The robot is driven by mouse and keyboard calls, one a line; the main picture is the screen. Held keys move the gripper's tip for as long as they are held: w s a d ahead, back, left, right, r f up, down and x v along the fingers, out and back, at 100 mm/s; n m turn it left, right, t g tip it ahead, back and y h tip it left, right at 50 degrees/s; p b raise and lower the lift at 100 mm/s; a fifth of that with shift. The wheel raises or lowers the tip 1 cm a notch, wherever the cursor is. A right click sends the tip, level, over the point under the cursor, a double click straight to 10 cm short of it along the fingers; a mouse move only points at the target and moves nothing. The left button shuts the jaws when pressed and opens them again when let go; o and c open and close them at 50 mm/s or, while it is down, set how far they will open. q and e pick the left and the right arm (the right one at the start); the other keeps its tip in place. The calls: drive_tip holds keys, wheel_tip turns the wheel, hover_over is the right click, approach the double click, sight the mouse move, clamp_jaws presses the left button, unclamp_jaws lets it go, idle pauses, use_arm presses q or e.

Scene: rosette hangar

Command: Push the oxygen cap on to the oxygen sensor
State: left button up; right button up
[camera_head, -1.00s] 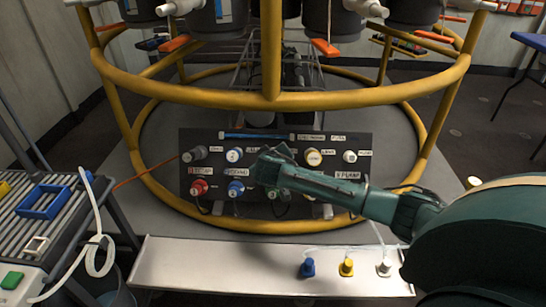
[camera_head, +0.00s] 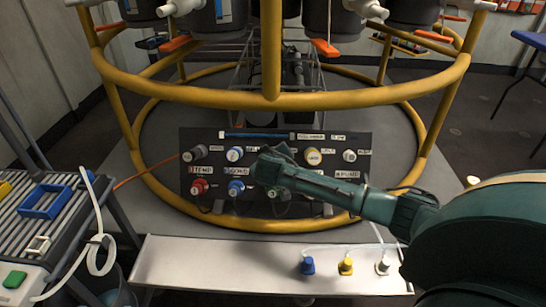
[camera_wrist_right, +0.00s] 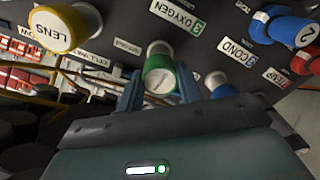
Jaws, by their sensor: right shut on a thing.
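My right gripper (camera_wrist_right: 158,92) is shut on the green oxygen cap (camera_wrist_right: 159,77), with a finger on each side. The cap sits in line with the pale oxygen sensor (camera_wrist_right: 159,48), which stands out from the dark panel near the OXYGEN label. Part of the pale body shows between the green and the panel; I cannot tell how far the cap is on. In the head view my right gripper (camera_head: 276,163) reaches the panel's upper row from the right and hides the cap. My left gripper is not in view.
A red connector (camera_head: 199,187) and a blue connector (camera_head: 236,188) sit below. A yellow tube frame (camera_head: 220,101) surrounds it. Tethered caps stand on the pale shelf (camera_head: 210,265).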

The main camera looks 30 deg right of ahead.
drive_tip(key=shift+p, duration=0.3)
drive_tip(key=shift+w+d+f, duration=0.2)
drive_tip(key=shift+w, duration=0.1)
idle(0.7)
drive_tip(key=shift+w, duration=0.1)
idle(0.6)
drive_tip(key=o, duration=1)
